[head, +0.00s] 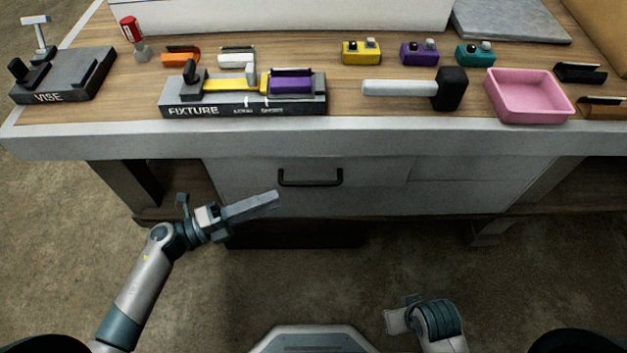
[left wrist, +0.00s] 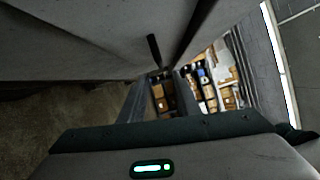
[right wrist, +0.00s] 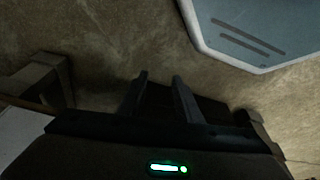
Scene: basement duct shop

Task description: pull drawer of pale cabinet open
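The pale cabinet (head: 460,185) is under the workbench. Its drawer front (head: 250,172) carries a black bar handle (head: 310,178) and looks shut in the head view. My left gripper (head: 277,197) is just below and left of the handle, apart from it, pointing right. In the left wrist view its fingers (left wrist: 162,76) are parted with nothing between them, and the dark handle (left wrist: 153,50) shows just beyond the tips. My right gripper (head: 402,315) is low in front of the bench, away from the cabinet. In the right wrist view its fingers (right wrist: 160,78) are parted and empty.
The bench top's pale front edge (head: 310,140) overhangs the cabinet. On top are a fixture (head: 245,108), a vise (head: 62,82), a mallet (head: 450,88) and a pink tray (head: 530,110). A dark bench leg (head: 130,185) stands left of the cabinet. The floor in front is clear.

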